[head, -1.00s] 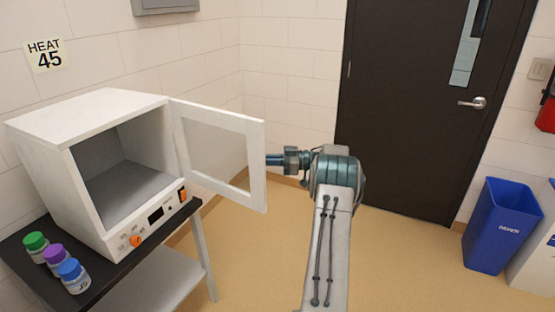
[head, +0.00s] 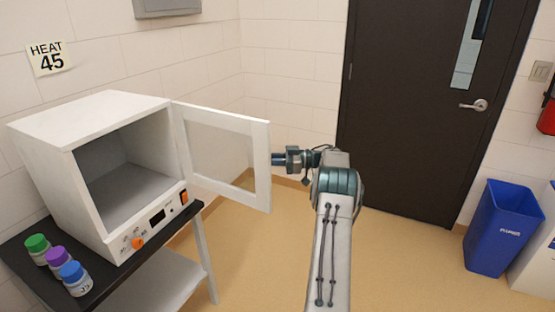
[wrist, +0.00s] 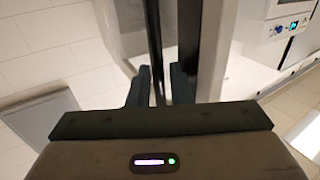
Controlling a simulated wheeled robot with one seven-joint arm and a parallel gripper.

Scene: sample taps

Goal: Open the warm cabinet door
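The warm cabinet (head: 48,182) is a white box on a black-topped stand at left in the head view. Its framed, windowed door (head: 262,168) stands wide open, swung out to the right, and the dark interior shows. My gripper is at the door's free edge; its fingertips are hidden behind the door in the head view. In the wrist view, my gripper's (wrist: 160,85) two dark fingers stand apart. A dark upright bar, likely the door handle (wrist: 154,40), runs between them, with a light gap beside the right finger. Contact with the bar is unclear.
Bottles with green, purple and blue caps (head: 73,278) stand on the black stand top (head: 110,283) before the cabinet. A blue paper bin (head: 502,228) is at right, near a dark room door (head: 410,120). The floor between is clear.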

